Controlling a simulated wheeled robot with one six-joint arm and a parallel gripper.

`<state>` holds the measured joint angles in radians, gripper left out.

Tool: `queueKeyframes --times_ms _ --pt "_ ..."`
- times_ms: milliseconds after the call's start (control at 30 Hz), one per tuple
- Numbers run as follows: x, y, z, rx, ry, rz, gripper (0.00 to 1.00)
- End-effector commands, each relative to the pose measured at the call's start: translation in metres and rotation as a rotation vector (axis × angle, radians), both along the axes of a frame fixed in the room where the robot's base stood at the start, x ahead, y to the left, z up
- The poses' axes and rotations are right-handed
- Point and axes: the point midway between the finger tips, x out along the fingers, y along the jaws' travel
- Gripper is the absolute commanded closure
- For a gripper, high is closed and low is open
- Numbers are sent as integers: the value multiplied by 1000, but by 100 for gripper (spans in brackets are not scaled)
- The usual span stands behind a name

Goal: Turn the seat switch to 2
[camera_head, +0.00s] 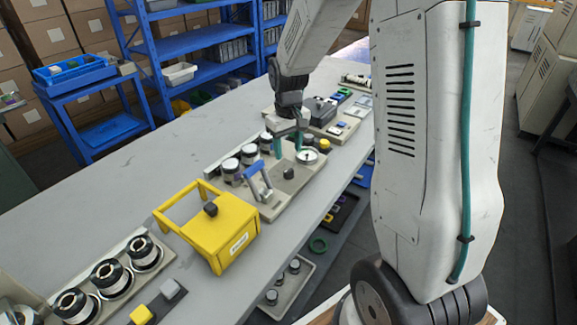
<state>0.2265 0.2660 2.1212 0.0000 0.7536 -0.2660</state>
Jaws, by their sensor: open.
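My gripper (288,146) points down over the grey panel (270,212) in the middle of the bench. Its two teal fingers are apart, with nothing seen between them. A small black knob (289,173) stands on this panel, just below and nearer than the fingertips. A round white-faced dial (308,157) sits just right of the fingers. A blue-handled lever (259,178) rises at the panel's left part. No switch label or number can be read at this size, so I cannot tell which control is the seat switch or where it points.
A yellow box with a handle frame (232,236) stands left of the panel. Several black-and-silver rollers (108,278) sit at the near left. More controls (340,128) lie behind my gripper. The grey bench (130,200) is clear at left. Blue shelves (185,45) stand behind.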

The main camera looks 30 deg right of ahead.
Motion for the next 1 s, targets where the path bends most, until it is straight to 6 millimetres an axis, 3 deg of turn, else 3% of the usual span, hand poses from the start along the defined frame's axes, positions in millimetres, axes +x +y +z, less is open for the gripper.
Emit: queueKeyframes --times_ms 400,800,967,1000 --pt "-1 0 -62 1 3 0 49" --pt "-1 1 -71 0 0 0 49" --pt "-1 1 -71 0 0 0 91" --pt "-1 1 -71 0 1 0 94"
